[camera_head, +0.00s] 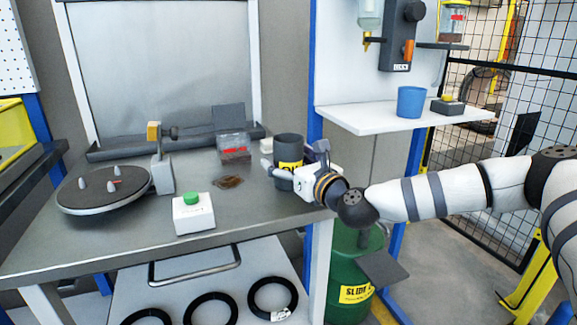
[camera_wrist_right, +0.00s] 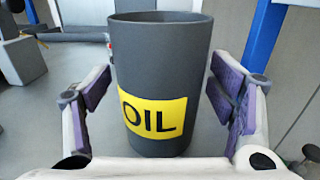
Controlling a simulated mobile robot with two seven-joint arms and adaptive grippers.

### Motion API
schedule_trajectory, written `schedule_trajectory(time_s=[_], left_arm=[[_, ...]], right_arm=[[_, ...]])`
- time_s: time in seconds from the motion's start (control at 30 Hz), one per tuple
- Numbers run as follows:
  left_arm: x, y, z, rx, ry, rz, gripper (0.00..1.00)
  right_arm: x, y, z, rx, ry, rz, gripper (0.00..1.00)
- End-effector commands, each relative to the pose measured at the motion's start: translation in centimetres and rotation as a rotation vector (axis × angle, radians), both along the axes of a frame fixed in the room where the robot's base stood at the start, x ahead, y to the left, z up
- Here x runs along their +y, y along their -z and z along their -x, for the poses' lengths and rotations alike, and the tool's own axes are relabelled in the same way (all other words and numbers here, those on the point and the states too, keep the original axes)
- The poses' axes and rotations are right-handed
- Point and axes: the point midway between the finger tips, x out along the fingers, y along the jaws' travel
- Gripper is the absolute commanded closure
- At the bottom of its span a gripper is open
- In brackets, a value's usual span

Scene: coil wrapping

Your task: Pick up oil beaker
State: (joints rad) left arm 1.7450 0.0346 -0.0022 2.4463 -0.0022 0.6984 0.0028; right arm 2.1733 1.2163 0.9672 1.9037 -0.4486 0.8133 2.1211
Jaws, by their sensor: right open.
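The oil beaker (camera_head: 289,149) is a dark grey cup with a yellow label, standing upright on the grey table at its right side. In the right wrist view the oil beaker (camera_wrist_right: 160,62) fills the middle, its "OIL" label facing the camera. My right gripper (camera_head: 283,168) reaches it from the right. In the wrist view its fingers (camera_wrist_right: 164,95) are open, one on each side of the beaker, with visible gaps between the pads and the beaker. The beaker's inside is not clearly seen. My left gripper is not in view.
A clear box (camera_head: 234,150) with a red label stands left of the beaker, near a brown patch (camera_head: 229,182). A white box with a green button (camera_head: 193,212) and a round turntable (camera_head: 103,190) are further left. A blue cup (camera_head: 411,102) stands on the white shelf (camera_head: 360,120).

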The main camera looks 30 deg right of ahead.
Motion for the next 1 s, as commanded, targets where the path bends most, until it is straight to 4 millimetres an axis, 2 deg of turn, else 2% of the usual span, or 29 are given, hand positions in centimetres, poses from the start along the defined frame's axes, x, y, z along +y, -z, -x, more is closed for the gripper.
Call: schedule_trajectory(time_s=[0.03, 0.07, 0.3, 0.33, 0.73, 1.0], left_arm=[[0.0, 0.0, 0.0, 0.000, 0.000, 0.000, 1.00], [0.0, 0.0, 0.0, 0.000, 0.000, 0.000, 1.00], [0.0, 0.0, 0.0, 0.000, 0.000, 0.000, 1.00], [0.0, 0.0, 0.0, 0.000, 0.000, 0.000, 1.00], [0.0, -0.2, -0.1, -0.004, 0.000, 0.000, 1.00], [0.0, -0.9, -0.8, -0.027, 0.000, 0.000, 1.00]], right_arm=[[0.0, 0.0, 0.0, 0.000, 0.000, 0.000, 0.23], [0.0, 0.0, 0.0, 0.000, 0.000, 0.000, 0.27], [0.0, 0.0, 0.1, 0.000, 0.001, 0.000, 0.82], [0.0, 0.0, 0.1, 0.000, 0.001, 0.000, 0.85], [0.0, -0.7, 0.1, -0.004, 0.001, 0.000, 0.85], [0.0, -3.9, 0.2, -0.008, 0.001, -0.001, 0.85]])
